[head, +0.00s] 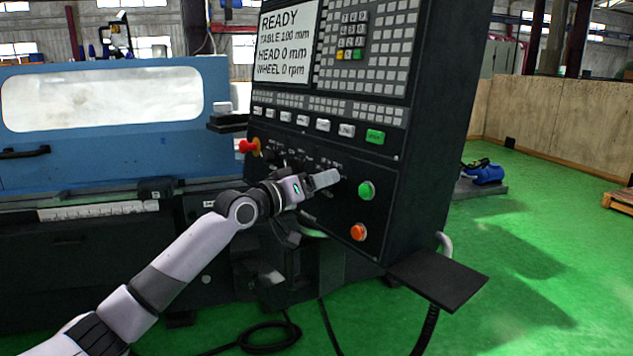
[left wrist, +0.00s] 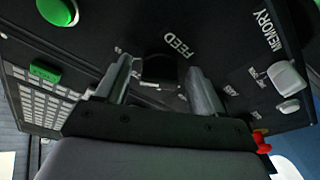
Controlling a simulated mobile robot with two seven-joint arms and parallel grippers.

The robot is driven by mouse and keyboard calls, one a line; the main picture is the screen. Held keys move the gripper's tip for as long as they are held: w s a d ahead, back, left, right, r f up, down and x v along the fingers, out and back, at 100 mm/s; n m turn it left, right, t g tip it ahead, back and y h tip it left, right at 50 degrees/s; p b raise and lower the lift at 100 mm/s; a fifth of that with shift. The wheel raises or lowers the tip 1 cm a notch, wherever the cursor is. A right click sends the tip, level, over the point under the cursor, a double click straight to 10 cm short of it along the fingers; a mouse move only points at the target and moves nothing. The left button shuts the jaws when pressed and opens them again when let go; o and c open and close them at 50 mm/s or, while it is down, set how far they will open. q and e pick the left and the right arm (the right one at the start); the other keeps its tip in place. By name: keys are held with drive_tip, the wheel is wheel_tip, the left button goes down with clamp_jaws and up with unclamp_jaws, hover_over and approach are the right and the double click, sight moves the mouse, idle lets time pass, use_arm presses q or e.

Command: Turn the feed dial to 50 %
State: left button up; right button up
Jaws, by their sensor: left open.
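The feed dial (left wrist: 160,70) is a dark round knob on the sloping black control panel, under the white word FEED in the left wrist view. My left gripper (left wrist: 158,76) is open, with one finger on each side of the dial. Whether the fingers touch it I cannot tell. In the head view my left gripper (head: 328,181) is at the lower panel, left of the green button, and hides the dial. The dial's pointer and percent marks cannot be read. My right gripper is not in view.
The control panel (head: 390,120) has a screen reading READY, a green button (head: 366,190), an orange button (head: 358,232) and a red knob (head: 246,146). A grey selector switch (left wrist: 287,78) is near the word MEMORY. A black shelf (head: 438,279) juts out below.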

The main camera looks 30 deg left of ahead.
use_arm(q)
drive_tip(key=c, duration=1)
